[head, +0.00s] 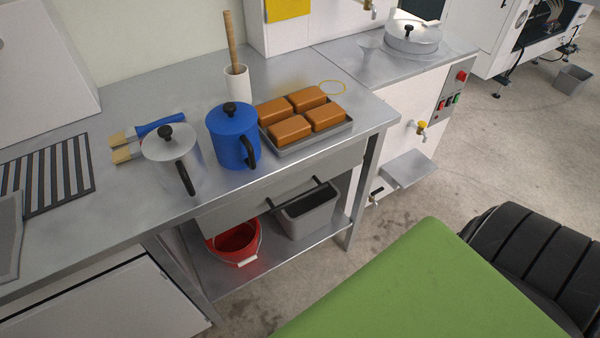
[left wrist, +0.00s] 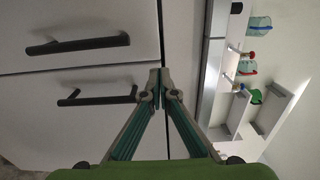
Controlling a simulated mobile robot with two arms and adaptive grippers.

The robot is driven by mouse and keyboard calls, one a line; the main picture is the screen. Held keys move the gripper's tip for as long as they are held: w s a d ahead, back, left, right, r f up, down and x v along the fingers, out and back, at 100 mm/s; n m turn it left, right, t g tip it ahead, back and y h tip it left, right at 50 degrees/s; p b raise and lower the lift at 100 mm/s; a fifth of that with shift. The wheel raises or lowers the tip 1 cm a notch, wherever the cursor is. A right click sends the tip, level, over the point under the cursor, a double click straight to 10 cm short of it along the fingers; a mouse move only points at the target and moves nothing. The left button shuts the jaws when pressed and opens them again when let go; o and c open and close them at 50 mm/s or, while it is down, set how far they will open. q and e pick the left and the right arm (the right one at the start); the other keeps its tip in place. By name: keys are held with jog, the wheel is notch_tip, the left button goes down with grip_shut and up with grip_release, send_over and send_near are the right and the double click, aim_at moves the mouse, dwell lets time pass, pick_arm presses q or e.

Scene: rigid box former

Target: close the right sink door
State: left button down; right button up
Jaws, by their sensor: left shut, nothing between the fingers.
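A white panel (head: 110,298) shows under the counter at the lower left of the head view; I cannot tell whether it is the right sink door or how far it stands open. In the left wrist view, two white fronts, one above (left wrist: 80,18) and one below (left wrist: 40,115), each carry a dark bar handle (left wrist: 78,43) (left wrist: 97,94). I cannot tell which is the right sink door. My left gripper (left wrist: 160,75) is shut and empty, its tips in front of the fronts' right-hand edges; contact is unclear. My right gripper is in neither view.
The steel counter (head: 100,220) holds a blue pitcher (head: 228,140), a metal pitcher (head: 170,155) and a tray of brown loaves (head: 300,148). A red bucket (head: 235,243) and grey bin (head: 305,213) stand on the shelf below.

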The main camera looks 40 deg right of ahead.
pick_arm(q)
jog(key=s, duration=1.2)
jog(key=shift+a, duration=0.3)
jog(key=shift+f, duration=0.1)
jog(key=s+d+f+n+g+y, duration=0.1)
jog(key=s+d+f+n+g, duration=0.15)
jog(key=f, duration=0.65)
jog(key=s+d+f+n+g+y, duration=0.1)
jog(key=s+d+f+n+g, duration=0.2)
jog(key=f, duration=0.6)
jog(key=s+d+f+n+g+y, duration=0.1)
jog(key=s+f+n+g, duration=0.15)
jog(key=f+n, duration=0.45)
jog(key=s+d+f+n+g+h, duration=0.2)
jog(key=s+d+f+g, duration=0.7)
jog(key=s+d+f, duration=1)
jog(key=shift+s+d+n+p, duration=0.35)
jog(key=shift+s+d+n, duration=0.35)
jog(key=shift+d+n, duration=0.2)
jog(key=shift+f, duration=0.1)
